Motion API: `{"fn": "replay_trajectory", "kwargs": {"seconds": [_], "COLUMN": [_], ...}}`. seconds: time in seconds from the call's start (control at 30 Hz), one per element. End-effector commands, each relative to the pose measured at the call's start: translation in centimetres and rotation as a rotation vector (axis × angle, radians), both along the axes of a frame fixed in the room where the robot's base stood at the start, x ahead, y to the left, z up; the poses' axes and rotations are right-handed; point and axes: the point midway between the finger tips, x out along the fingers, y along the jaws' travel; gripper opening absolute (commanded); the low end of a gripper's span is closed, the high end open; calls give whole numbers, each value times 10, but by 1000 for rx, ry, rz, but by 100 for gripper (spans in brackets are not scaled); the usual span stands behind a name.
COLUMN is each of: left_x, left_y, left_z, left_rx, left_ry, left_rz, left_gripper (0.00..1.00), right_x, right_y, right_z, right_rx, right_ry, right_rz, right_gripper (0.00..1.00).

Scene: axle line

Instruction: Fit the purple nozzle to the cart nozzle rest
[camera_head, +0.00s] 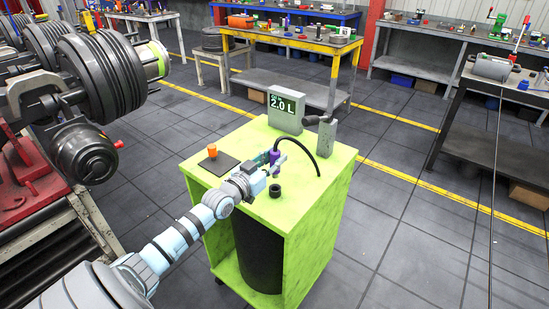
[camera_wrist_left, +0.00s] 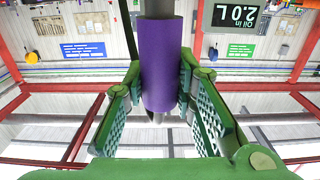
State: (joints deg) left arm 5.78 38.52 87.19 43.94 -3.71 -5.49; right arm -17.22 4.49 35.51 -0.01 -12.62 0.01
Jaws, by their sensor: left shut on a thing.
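The purple nozzle (camera_head: 274,156) is above the top of the lime-green cart (camera_head: 230,195). It also shows in the left wrist view (camera_wrist_left: 161,65) as a purple cylinder between green finger pads. My left gripper (camera_head: 267,163) is shut on it. A black hose curves from near the nozzle to the right on the cart top. A small black open-topped cup (camera_head: 275,190), which looks like the nozzle rest, stands on the cart top in front of the gripper, apart from the nozzle. My right gripper is not in view.
A large axle with wheels (camera_head: 105,75) is at left. Floor right of the cart is clear.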

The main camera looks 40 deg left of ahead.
Motion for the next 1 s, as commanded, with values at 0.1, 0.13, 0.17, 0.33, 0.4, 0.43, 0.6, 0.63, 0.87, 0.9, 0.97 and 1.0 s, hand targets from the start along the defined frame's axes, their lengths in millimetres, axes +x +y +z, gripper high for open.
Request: {"fn": "replay_trajectory", "kwargs": {"seconds": [0.1, 0.13, 0.17, 0.33, 0.4, 0.43, 0.6, 0.63, 0.87, 0.9, 0.97, 1.0], "left_x": [0, 0, 0, 0, 0, 0, -1, -1, -1, -1, -1, -1], "left_y": [0, 0, 0, 0, 0, 0, -1, -1, -1, -1, -1, -1], "left_z": [-17, -20, -23, -33, -31, -30, -29, -30, -30, -30, -31, -31], "left_rx": [0, 0, 0, 0, 0, 0, 1, 0, 0, 0, 0, 0], "left_ry": [-1, -1, -1, -1, -1, -1, -1, -1, -1, -1, -1, -1], "left_rz": [0, 0, 0, 0, 0, 0, -1, -1, 0, 0, 0, 0], "left_gripper": [0, 0, 0, 0, 0, 0, 0, 0, 0, 0, 0, 0], "right_x": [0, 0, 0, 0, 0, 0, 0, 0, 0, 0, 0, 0], "right_y": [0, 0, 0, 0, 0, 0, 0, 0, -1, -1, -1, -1], "right_z": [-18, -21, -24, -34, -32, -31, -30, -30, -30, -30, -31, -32], "right_rx": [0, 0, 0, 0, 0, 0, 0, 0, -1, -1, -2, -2], "right_ry": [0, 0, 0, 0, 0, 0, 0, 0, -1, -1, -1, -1], "right_rz": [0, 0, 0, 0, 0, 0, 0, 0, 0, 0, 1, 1], "right_gripper": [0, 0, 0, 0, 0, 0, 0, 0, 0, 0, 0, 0]}}
